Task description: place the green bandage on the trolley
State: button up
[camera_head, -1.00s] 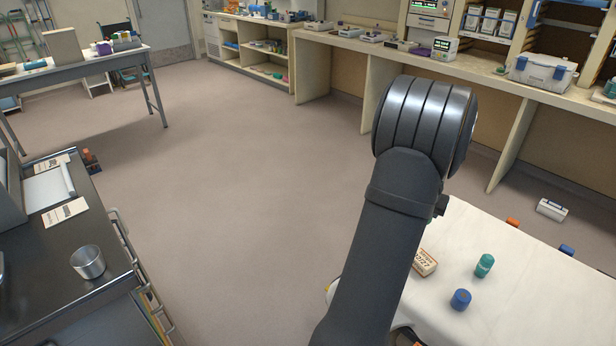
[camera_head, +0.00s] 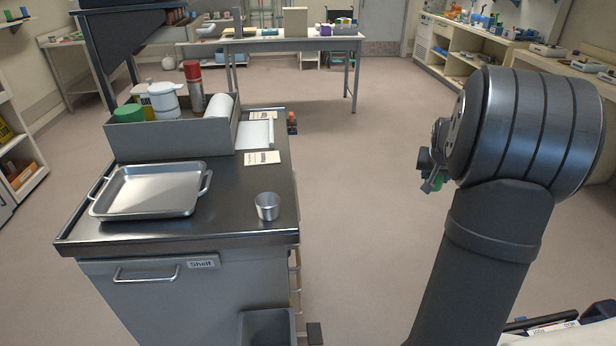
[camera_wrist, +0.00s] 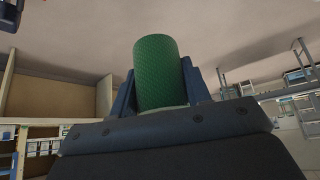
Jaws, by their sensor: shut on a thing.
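My gripper (camera_wrist: 158,92) is shut on the green bandage (camera_wrist: 156,70), a textured green roll that stands out between the two fingers in the wrist view. In the head view my gripper (camera_head: 432,172) is small and partly hidden behind my wrist, with a bit of green showing below it. It is in the air over open floor, to the right of the trolley and apart from it. The trolley (camera_head: 225,212) has a dark top and a grey front with a handle and a label reading "Shelf".
On the trolley are a metal tray (camera_head: 150,191), a small metal cup (camera_head: 267,207), papers (camera_head: 262,158) and a grey bin (camera_head: 175,140) with bottles and rolls. Bare top shows around the cup. A grey bin (camera_head: 266,327) hangs at the trolley's front. A table (camera_head: 270,39) stands behind.

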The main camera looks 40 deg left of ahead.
jog(key=s+a+r+n+g+y, duration=0.1)
jog(key=s+a+r+n, duration=0.15)
jog(key=s+a, duration=0.55)
jog(key=s+a+r+n+y, duration=0.1)
jog(key=s+a+r+n, duration=0.2)
jog(key=a, duration=0.9)
jog(key=s+a+r+n+g+y, duration=0.1)
jog(key=s+a+r+n, duration=0.1)
jog(key=s+a, duration=0.55)
jog(key=s+a+r+n+g+y, duration=0.1)
jog(key=s+a+r, duration=0.25)
jog(key=s, duration=0.65)
jog(key=s+a+f, duration=0.2)
jog(key=a, duration=0.1)
jog(key=s+a+f, duration=0.2)
jog(key=a, duration=0.1)
jog(key=s+a+f, duration=0.2)
jog(key=a+f, duration=0.1)
jog(key=shift+s+a, duration=0.15)
jog(key=shift+a, duration=0.2)
jog(key=shift+s+a+f, duration=0.25)
jog(key=shift+a+f, duration=0.1)
jog(key=shift+a, duration=0.05)
jog(key=shift+f, duration=1.9)
jog(key=shift+f, duration=0.15)
jog(key=o, duration=1)
